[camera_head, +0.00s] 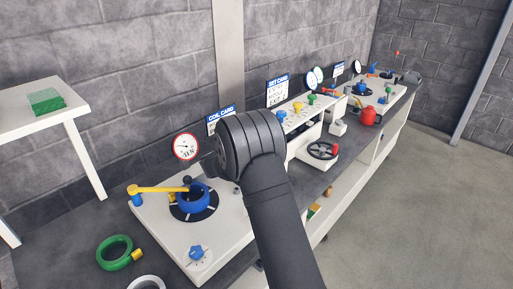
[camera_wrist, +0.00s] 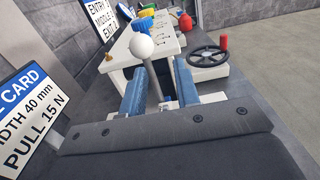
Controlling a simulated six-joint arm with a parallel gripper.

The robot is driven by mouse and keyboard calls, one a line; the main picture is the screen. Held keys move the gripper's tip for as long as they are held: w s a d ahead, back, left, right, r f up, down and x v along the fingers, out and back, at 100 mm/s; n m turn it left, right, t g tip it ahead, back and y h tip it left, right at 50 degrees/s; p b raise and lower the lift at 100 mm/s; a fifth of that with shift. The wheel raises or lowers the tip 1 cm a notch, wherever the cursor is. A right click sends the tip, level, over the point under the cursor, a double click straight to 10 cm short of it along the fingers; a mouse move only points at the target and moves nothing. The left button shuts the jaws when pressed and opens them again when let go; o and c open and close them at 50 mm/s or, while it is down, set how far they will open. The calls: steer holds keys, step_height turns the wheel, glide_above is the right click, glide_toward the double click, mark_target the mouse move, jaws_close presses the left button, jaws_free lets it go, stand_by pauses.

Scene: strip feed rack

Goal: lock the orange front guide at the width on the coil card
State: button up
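The coil card (camera_wrist: 30,112) stands at the left of the wrist view, reading a width of 40 mm and a pull of 15 N; its left part is cut off. In the head view the coil card (camera_head: 221,114) is partly behind my arm. My gripper (camera_wrist: 160,88) has two blue fingers standing apart. A grey lever with a white ball knob (camera_wrist: 141,46) rises between them, nearer the left finger, with a gap to the right one. I cannot tell if it touches the left finger. I cannot make out the orange front guide in either view.
A blue hub with a yellow arm (camera_head: 192,195) and a blue knob (camera_head: 196,253) sit on the white plate left of my arm. A dial gauge (camera_head: 186,146) stands behind. A handwheel (camera_wrist: 208,56) with a red handle lies beyond my gripper. A green ring (camera_head: 114,252) lies at front left.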

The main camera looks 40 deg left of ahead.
steer(key=w+d+r, duration=0.3)
steer(key=d+r, duration=0.3)
steer(key=d, duration=0.4)
steer(key=shift+w+d, duration=0.2)
steer(key=shift+w, duration=0.2)
steer(key=s+a+f, duration=0.1)
steer(key=a+f, duration=0.1)
steer(key=a, duration=0.1)
steer(key=s+a+f, duration=0.1)
steer(key=a+f, duration=0.1)
steer(key=a, duration=0.1)
steer(key=s+a+f, duration=0.1)
steer(key=a+f, duration=0.1)
steer(key=a, duration=0.2)
steer(key=shift+s+f, duration=0.2)
steer(key=shift+s, duration=0.15)
steer(key=f, duration=0.1)
steer(key=a+f, duration=0.1)
steer(key=f, duration=0.1)
steer(key=shift+s+f, duration=0.1)
steer(key=shift+s, duration=0.1)
steer(key=shift+f, duration=0.65)
